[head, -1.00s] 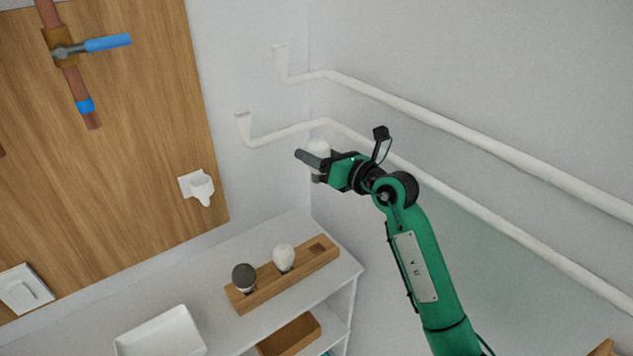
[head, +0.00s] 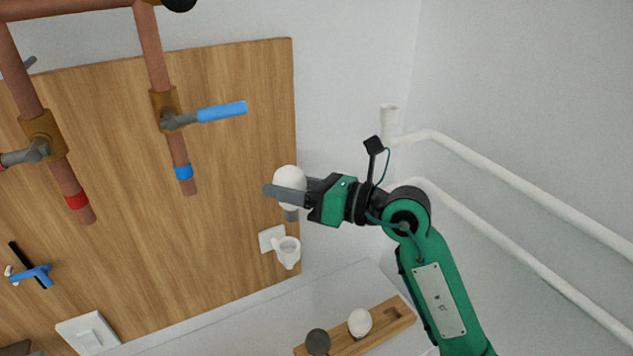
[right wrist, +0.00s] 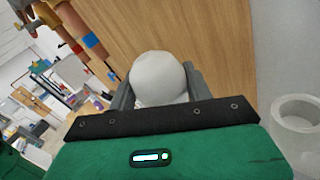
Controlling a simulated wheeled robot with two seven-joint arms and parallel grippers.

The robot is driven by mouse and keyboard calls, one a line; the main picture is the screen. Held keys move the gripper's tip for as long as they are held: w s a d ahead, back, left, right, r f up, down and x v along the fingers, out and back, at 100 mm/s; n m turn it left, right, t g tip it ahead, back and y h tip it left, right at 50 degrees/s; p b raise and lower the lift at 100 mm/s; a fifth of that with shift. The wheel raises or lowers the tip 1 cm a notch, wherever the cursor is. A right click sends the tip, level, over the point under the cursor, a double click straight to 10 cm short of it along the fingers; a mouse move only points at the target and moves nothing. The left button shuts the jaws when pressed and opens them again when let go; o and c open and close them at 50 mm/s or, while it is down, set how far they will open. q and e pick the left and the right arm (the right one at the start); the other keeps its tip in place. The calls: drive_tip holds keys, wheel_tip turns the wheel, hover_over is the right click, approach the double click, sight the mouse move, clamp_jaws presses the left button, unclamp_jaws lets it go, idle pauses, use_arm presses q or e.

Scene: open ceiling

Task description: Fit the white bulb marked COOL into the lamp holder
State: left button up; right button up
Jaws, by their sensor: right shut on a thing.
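My right gripper (head: 290,192) is shut on a white bulb (head: 290,180), with its grey base pointing down. The bulb also shows between the fingers in the right wrist view (right wrist: 158,78). No marking can be read on it. The white lamp holder (head: 287,250) is fixed low on the right side of the wooden board, its cup opening upward. The held bulb is above the holder in the head view and apart from it. My left gripper is not in view.
A wooden rack (head: 378,328) on the white shelf holds another white bulb (head: 360,321) and a dark bulb (head: 317,341); one slot is empty. Copper pipes with a blue-handled valve (head: 220,111) stand left on the board. White pipes (head: 520,215) run along the right wall.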

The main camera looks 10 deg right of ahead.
sight(293, 215)
drive_tip(key=shift+a+r, duration=0.2)
drive_tip(key=shift+a, duration=0.25)
drive_tip(key=shift+s+a+r, duration=0.1)
drive_tip(key=shift+a, duration=0.1)
drive_tip(key=shift+s, duration=0.2)
drive_tip(key=shift+s+d+r, duration=0.1)
drive_tip(key=shift+s+d, duration=0.05)
drive_tip(key=shift+d, duration=0.1)
drive_tip(key=shift+w+a, duration=0.1)
drive_tip(key=shift+w, duration=0.1)
drive_tip(key=shift+f, duration=0.4)
drive_tip(key=shift+f+b, duration=0.6)
drive_tip(key=shift+b, duration=0.1)
wheel_tip(293, 215, down, 3)
drive_tip(key=shift+f+b, duration=0.1)
drive_tip(key=shift+b, duration=1.1)
drive_tip(key=shift+f, duration=0.35)
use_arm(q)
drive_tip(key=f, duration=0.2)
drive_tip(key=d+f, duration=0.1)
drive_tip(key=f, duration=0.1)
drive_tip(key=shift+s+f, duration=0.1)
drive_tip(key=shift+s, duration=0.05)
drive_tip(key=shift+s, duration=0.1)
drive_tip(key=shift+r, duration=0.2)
